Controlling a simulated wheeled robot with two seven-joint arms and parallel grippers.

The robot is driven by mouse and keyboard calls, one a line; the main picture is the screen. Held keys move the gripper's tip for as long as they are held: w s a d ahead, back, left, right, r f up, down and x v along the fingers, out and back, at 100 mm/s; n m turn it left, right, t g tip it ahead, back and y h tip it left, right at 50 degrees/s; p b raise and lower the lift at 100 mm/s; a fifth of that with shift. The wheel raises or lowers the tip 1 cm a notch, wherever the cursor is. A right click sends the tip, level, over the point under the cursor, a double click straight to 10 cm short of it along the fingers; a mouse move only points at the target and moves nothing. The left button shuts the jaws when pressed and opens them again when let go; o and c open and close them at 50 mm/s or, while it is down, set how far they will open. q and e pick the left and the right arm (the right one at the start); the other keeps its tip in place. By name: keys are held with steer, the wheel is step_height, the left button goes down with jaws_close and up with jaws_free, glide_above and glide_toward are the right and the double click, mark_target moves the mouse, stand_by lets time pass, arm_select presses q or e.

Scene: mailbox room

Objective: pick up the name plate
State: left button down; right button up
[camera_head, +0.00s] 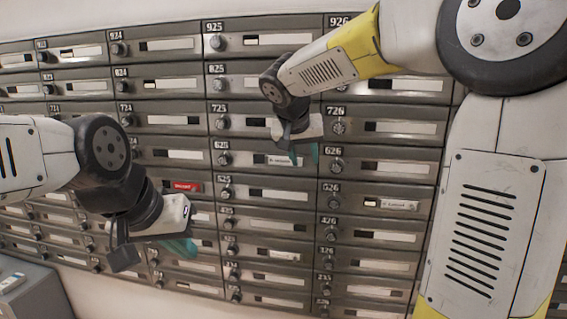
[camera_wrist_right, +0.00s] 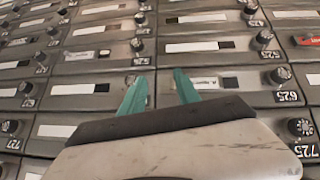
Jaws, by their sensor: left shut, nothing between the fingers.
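Name plates sit in slots on the mailbox doors. One white name plate with small print (camera_head: 281,161) is on a door in the middle column; a printed plate also shows in the right wrist view (camera_wrist_right: 205,83), just right of one teal finger. My right gripper (camera_head: 305,154) is in front of the mailboxes beside that plate. Its two teal fingers (camera_wrist_right: 159,75) are spread apart with nothing between them. My left gripper (camera_head: 188,246) is at the lower left in front of the lower doors, shut and empty.
A wall of grey mailboxes with round locks fills the view. A red plate (camera_head: 186,187) is on a door left of centre, and another printed plate (camera_head: 399,205) is at the right. A grey surface (camera_head: 35,295) stands at the bottom left.

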mark_target(284, 162)
steer(key=w+a+f+t, duration=0.1)
steer(key=w+f, duration=0.3)
steer(key=w, duration=0.6)
steer(key=shift+a+f+m+h, duration=0.2)
steer(key=shift+f+m+h, duration=0.1)
steer(key=shift+f+h, duration=0.1)
jaws_close()
